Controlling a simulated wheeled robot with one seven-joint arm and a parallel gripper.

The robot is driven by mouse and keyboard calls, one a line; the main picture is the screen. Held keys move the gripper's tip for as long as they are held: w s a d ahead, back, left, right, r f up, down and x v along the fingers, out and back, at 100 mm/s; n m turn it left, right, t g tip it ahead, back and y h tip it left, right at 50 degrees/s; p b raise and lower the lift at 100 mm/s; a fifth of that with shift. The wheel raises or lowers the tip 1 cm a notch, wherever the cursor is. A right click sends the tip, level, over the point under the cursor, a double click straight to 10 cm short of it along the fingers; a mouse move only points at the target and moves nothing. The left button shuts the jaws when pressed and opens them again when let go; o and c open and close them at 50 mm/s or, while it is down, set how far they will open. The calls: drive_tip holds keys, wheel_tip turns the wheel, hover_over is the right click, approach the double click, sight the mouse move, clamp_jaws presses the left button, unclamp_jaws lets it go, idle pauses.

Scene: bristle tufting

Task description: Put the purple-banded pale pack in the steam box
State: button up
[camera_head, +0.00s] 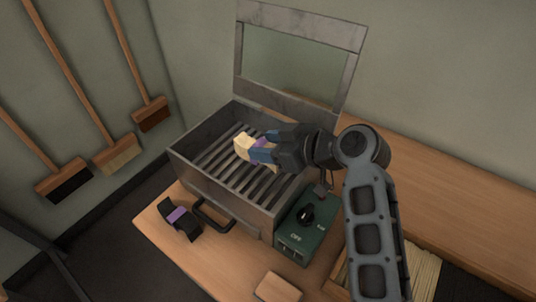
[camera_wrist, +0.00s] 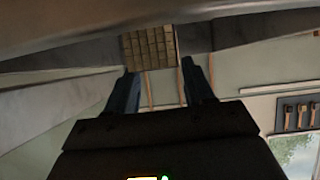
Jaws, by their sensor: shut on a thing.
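The pale pack with a purple band (camera_head: 244,147) is held between the blue fingers of my gripper (camera_head: 262,149). It is over the slatted rack of the open steam box (camera_head: 188,164); I cannot tell whether it touches the slats. In the wrist view, a tan, grid-patterned face of the pack (camera_wrist: 150,48) shows between and beyond the fingertips (camera_wrist: 160,72). My fingers hide part of the purple band. The box's framed lid (camera_head: 300,12) stands up at the back.
A dark pack with a purple band (camera_head: 187,222) lies on the table in front of the box, near its handle (camera_head: 212,217). A green control unit (camera_head: 291,247) marked OFF adjoins the box. A wooden block (camera_head: 278,288) lies at the front. Pale bristles (camera_head: 423,270) lie at right.

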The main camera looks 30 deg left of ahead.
drive_tip(key=shift+f+p, duration=0.3)
drive_tip(key=shift+f, duration=1.6)
drive_tip(key=shift+f, duration=0.15)
drive_tip(key=o, duration=1.3)
drive_tip(key=shift+r, duration=0.25)
drive_tip(key=b+v, duration=0.1)
drive_tip(key=v, duration=1.1)
